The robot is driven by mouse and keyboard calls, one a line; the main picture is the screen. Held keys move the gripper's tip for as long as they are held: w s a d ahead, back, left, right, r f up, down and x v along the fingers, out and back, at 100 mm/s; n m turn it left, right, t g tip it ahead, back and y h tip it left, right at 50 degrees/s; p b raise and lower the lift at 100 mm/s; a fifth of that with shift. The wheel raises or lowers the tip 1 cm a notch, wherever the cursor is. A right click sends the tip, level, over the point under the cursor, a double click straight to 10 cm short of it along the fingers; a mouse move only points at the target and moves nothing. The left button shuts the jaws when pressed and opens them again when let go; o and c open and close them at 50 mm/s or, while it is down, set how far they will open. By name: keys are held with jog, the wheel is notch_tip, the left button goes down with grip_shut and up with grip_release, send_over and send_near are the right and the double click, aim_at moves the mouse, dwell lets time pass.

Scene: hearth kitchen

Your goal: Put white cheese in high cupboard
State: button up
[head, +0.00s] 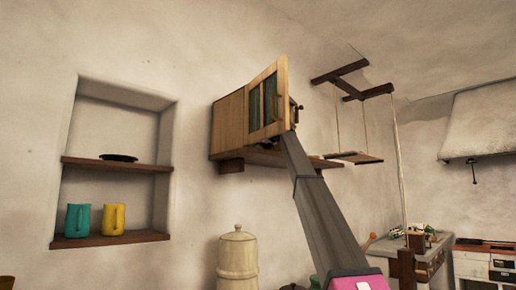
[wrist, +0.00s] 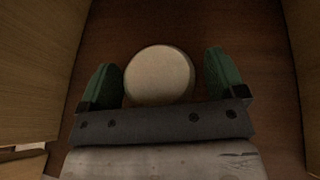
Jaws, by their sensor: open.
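The white cheese (wrist: 160,75) is a pale round piece on the brown floor of the high cupboard (head: 229,124), seen in the wrist view. My gripper (wrist: 159,62) is open, with one green finger on each side of the cheese. The left finger is very close to it and a gap shows on the right; I cannot tell whether either touches. In the head view the cupboard door (head: 268,97) stands open, and my arm reaches up to the cupboard. The door and arm hide the cheese and most of my gripper there.
Cupboard side walls (wrist: 35,60) stand close on both sides of my gripper. A hanging shelf (head: 355,157) is to the right of the cupboard. A wall niche (head: 115,166) at left holds a dark plate, a teal jug and a yellow jug. A pale lidded urn (head: 238,258) stands below.

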jog(key=shift+r, duration=0.15)
jog(key=v, duration=1.2)
jog(key=shift+c, duration=0.4)
dwell(0.4)
